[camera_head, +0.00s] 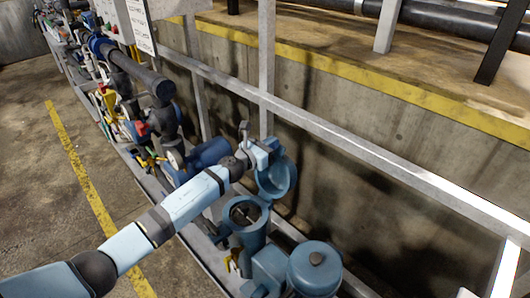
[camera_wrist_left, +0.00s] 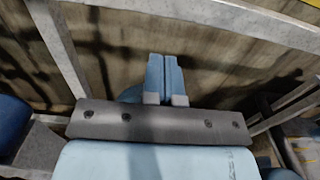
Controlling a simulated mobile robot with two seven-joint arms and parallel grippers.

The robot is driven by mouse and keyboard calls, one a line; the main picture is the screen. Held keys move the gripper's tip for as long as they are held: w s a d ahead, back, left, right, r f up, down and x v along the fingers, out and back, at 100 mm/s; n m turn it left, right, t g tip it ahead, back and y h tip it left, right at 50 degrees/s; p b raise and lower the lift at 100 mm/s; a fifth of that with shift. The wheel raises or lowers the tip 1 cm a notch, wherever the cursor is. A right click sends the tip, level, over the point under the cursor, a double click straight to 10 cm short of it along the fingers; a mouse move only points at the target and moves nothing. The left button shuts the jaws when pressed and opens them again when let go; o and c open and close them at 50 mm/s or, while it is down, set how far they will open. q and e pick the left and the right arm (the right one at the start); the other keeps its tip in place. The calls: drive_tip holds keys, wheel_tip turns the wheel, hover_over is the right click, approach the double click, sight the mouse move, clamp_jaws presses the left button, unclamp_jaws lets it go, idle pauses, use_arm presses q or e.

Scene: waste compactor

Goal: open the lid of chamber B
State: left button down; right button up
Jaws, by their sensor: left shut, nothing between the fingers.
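A blue-grey cylindrical chamber (camera_head: 246,232) stands in the lower middle of the head view with its dark round mouth uncovered. Its round lid (camera_head: 278,178) is raised and tilted back behind the mouth. A second chamber with a domed lid (camera_head: 314,267) stands nearer; that lid is down. I cannot read which one is chamber B. My left gripper (camera_head: 262,154) is at the upper left edge of the raised lid; I cannot tell whether they touch. In the left wrist view its two blue fingers (camera_wrist_left: 164,76) are together and empty. My right gripper is not in view.
A grey rail (camera_head: 340,132) runs behind the chambers, with a concrete wall beyond it. Open floor (camera_head: 50,170) with a yellow line lies on the left.

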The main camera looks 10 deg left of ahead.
use_arm(q)
drive_tip(key=shift+w+d, duration=0.3)
drive_tip(key=shift+w, duration=0.1)
drive_tip(key=v, duration=1.4)
drive_tip(key=s+f+m+g+y+p, duration=0.1)
drive_tip(key=s+f+m+y+p, duration=0.1)
drive_tip(key=s+m, duration=0.8)
drive_tip(key=s+a+f+m+g+y+p, duration=0.1)
drive_tip(key=s+f+m+y+p, duration=0.2)
drive_tip(key=s+f+m, duration=0.4)
drive_tip(key=s+f+m+g+y+p, duration=0.1)
drive_tip(key=s+f+m+y+p, duration=0.1)
drive_tip(key=s+m, duration=1.2)
drive_tip(key=s+f+p, duration=0.1)
drive_tip(key=s+f, duration=0.1)
drive_tip(key=s, duration=0.2)
drive_tip(key=shift+a+f+m+g+p, duration=0.2)
drive_tip(key=shift+a+m+g+p, duration=0.05)
drive_tip(key=shift+m+g+p, duration=0.15)
